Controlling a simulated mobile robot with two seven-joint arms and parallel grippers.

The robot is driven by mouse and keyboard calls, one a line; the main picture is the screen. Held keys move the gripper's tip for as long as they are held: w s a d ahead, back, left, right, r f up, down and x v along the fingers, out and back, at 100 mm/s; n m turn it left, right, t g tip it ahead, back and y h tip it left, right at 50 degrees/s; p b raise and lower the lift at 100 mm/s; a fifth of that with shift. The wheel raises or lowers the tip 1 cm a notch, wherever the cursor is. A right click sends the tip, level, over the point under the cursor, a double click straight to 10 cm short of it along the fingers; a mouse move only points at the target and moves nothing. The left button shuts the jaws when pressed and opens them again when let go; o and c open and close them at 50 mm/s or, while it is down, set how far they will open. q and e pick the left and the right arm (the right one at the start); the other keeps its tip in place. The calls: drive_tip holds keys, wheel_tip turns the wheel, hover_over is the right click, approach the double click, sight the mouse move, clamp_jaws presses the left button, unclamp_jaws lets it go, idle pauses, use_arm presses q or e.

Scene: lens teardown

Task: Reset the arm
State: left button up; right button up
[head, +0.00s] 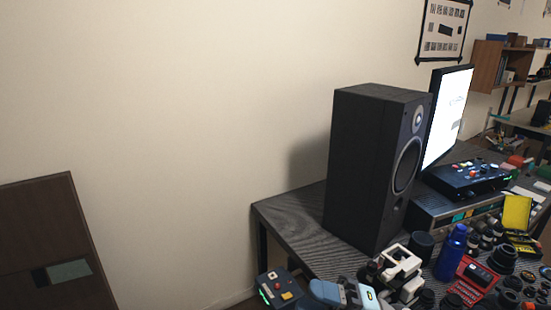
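My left gripper is not in view.
A tall black speaker (365,165) stands on the dark desk (290,215), beside a lit monitor (447,115). A blue bottle (451,252), a yellow item (516,212) and several lens parts crowd the right. A dark panel (45,230) stands at left before bare wall.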

drive_tip(key=d+f+m+t+h+p, duration=0.2)
drive_tip(key=d+f+m+t+h, duration=0.2)
drive_tip(key=f+m+t+h, duration=0.55)
drive_tip(key=d+f+m+t+h+p, duration=0.1)
drive_tip(key=d+f+m+t+h, duration=0.4)
drive_tip(key=m, duration=0.9)
drive_tip(key=s+d+f+m+g+h+p, duration=0.1)
drive_tip(key=s+d+f+m+g+h, duration=0.1)
drive_tip(key=s+f, duration=0.4)
drive_tip(key=s+d+f+m+g+h, duration=0.2)
drive_tip(key=s+f+m+g, duration=0.2)
drive_tip(key=s+f+m, duration=0.1)
wheel_tip(320, 180, down, 2)
drive_tip(key=shift+s+p, duration=0.4)
drive_tip(key=shift+s, duration=0.4)
drive_tip(key=shift+d+h, duration=0.1)
drive_tip(key=shift+h, duration=0.15)
